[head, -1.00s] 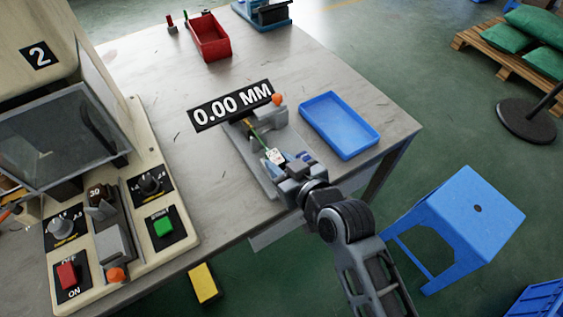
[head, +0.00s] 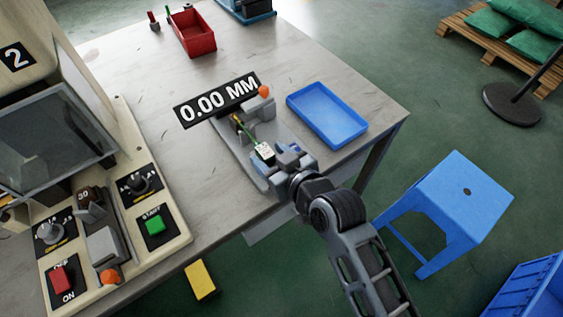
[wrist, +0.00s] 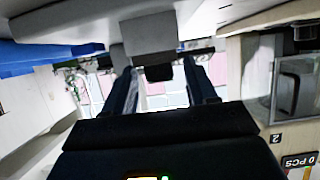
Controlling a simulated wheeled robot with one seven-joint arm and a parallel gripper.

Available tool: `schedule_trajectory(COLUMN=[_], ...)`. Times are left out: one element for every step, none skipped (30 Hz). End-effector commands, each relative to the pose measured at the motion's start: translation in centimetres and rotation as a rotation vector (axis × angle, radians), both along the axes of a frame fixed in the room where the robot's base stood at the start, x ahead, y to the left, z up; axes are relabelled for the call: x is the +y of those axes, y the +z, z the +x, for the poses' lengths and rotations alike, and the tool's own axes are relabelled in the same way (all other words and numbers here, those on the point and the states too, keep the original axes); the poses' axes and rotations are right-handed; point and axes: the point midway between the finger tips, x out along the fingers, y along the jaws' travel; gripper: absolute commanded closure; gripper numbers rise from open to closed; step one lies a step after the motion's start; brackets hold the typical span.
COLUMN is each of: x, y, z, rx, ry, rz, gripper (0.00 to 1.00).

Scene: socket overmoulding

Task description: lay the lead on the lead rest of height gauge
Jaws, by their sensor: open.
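The height gauge (head: 226,150) stands on the table, with a black display reading 0.00 MM (head: 219,101) and an orange knob (head: 264,91). The lead (head: 245,132) shows as a thin green strand on the gauge, with a dark and yellow end toward the display and a small white tag (head: 264,151) at the near end. My gripper (head: 280,158) is at the near end of the gauge, close to the tag. Its jaws are open; in the wrist view the two dark fingers (wrist: 165,90) stand apart. Whether the lead touches the rest is too small to tell.
A blue tray (head: 328,115) lies empty right of the gauge. A red bin (head: 193,34) is at the back. The machine (head: 146,196) with its buttons and knobs stands to the left. A blue stool (head: 452,200) is on the floor at right.

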Motion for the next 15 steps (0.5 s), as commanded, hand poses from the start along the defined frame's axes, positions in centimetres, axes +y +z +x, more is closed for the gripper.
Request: schedule_trajectory(x=[-0.2,-0.4,-0.7,-1.0,-1.3,-1.7,-2.0,-2.3,-2.8,-3.1,-3.4,-3.9,-4.2,-4.4,-4.8], y=[0.2,0.3,0.5,0.7,0.9,1.2,1.4,1.7,2.0,2.2,2.5,2.8,3.0,3.3,3.5], z=[-0.2,-0.5,-0.9,-1.4,-1.8,-2.4,-2.9,-3.4,-4.1,-4.6,-5.1,-5.7,-6.1,-6.5,-7.1], rx=[0.000,0.001,-0.001,0.000,0.000,0.000,0.001,0.000,0.000,0.001,0.001,0.000,0.001,-0.001,0.001], ry=[0.000,-0.001,-0.001,-0.002,-0.002,-0.001,-0.001,-0.001,-0.001,-0.001,-0.001,-0.001,-0.001,-0.001,-0.001], rz=[0.000,-0.001,0.000,-0.001,-0.001,0.000,-0.001,0.000,0.000,-0.001,-0.001,0.000,-0.001,0.000,0.000], gripper=[0.43,0.43,0.43,0.43,0.43,0.43,0.43,0.43,0.43,0.43,0.43,0.43,0.43,0.43,0.43])
